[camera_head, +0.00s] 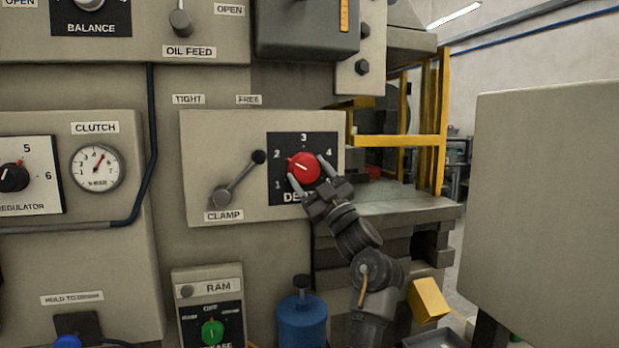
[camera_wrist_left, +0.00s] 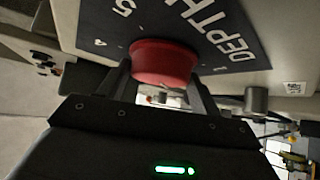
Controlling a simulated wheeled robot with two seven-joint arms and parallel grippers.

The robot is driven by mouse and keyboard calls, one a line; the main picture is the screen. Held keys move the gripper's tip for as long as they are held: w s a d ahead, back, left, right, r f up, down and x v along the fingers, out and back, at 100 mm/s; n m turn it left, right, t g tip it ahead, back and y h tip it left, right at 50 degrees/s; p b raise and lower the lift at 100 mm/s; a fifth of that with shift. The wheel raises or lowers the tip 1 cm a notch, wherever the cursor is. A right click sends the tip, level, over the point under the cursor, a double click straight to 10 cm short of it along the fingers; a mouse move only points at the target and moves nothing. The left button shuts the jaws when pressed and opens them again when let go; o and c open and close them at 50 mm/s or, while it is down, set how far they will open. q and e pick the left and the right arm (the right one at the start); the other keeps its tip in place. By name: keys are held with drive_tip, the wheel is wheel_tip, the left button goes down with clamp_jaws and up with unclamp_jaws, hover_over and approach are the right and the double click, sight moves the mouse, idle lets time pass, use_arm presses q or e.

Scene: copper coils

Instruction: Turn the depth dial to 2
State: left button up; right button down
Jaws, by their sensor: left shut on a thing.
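The red depth dial (camera_head: 304,167) sits on a black plate (camera_head: 275,143) marked with numbers, 1 to 4 readable, on the grey machine panel. Its pale pointer line slants to the upper left, roughly toward the 2. My left gripper (camera_head: 307,171) is shut on the dial, one finger at its lower left and one at its right. In the left wrist view the red dial (camera_wrist_left: 163,62) sits between the two fingers (camera_wrist_left: 163,88), with the DEPTH lettering beside it. The 5 is hidden by my gripper in the head view. My right gripper is not in view.
The clamp lever (camera_head: 240,177) with its black ball is close to the dial's left. Below are the ram box (camera_head: 207,286) with a green knob and a blue bottle (camera_head: 302,325). A grey cabinet (camera_head: 545,190) stands at the right. A yellow block (camera_head: 428,300) is near my forearm.

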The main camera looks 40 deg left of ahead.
use_arm(q)
drive_tip(key=shift+r, duration=0.1)
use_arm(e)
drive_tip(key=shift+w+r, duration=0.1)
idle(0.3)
use_arm(q)
drive_tip(key=o, duration=1)
drive_tip(key=shift+w+a, duration=0.15)
drive_tip(key=shift+d+f, duration=0.4)
drive_tip(key=shift+f, duration=0.05)
drive_tip(key=b+v, duration=0.2)
drive_tip(key=v, duration=0.8)
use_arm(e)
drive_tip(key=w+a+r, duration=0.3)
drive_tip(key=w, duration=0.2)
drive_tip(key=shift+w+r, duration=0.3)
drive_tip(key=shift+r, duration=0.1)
